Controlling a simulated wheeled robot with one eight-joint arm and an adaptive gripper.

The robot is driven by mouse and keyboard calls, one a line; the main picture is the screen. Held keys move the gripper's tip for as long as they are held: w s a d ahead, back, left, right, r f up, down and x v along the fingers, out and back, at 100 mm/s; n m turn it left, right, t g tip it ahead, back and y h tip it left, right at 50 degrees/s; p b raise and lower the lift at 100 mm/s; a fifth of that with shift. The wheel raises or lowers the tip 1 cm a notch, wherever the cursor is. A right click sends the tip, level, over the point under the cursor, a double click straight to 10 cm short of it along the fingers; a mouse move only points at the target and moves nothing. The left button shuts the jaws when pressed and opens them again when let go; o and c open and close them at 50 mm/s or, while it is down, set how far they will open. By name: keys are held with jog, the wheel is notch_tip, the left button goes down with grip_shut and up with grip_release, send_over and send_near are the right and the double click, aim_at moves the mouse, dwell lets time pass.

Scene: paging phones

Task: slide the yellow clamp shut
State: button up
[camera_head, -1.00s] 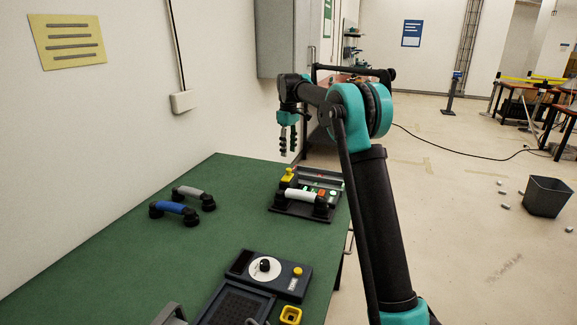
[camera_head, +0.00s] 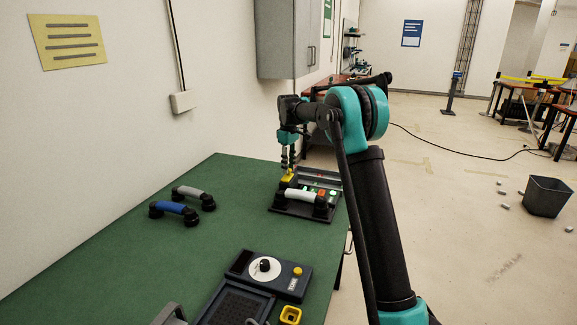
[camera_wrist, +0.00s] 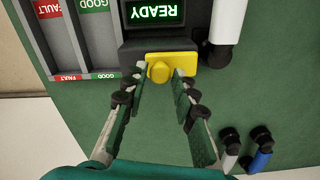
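The yellow clamp (camera_wrist: 172,65) shows in the wrist view as a yellow block with a round knob, at the edge of the dark test fixture (camera_wrist: 128,50). In the head view the clamp (camera_head: 287,177) is at the fixture's left end. My gripper (camera_wrist: 159,74) is open, with one finger on each side of the knob; I cannot tell whether either touches it. In the head view my gripper (camera_head: 288,166) points down right at the clamp, partly hiding it. A green READY display (camera_wrist: 155,12) is lit beyond the clamp.
A white handset (camera_head: 300,195) lies on the fixture, close beside the clamp. Blue (camera_head: 174,208) and grey (camera_head: 194,193) handsets lie left on the green table (camera_head: 120,260). A dark dial unit (camera_head: 290,283) is in front.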

aim_at(284, 183)
grip_shut()
jog(key=shift+s+a, duration=0.3)
jog(key=shift+s, duration=0.55)
jog(key=shift+s+a, duration=0.25)
jog(key=shift+s, duration=0.6)
jog(key=shift+s+a, duration=0.3)
jog(key=shift+s, duration=0.55)
jog(key=o, duration=0.5)
grip_release()
jog(key=shift+s, duration=0.1)
jog(key=shift+r, duration=0.15)
notch_tip(284, 183, up, 12)
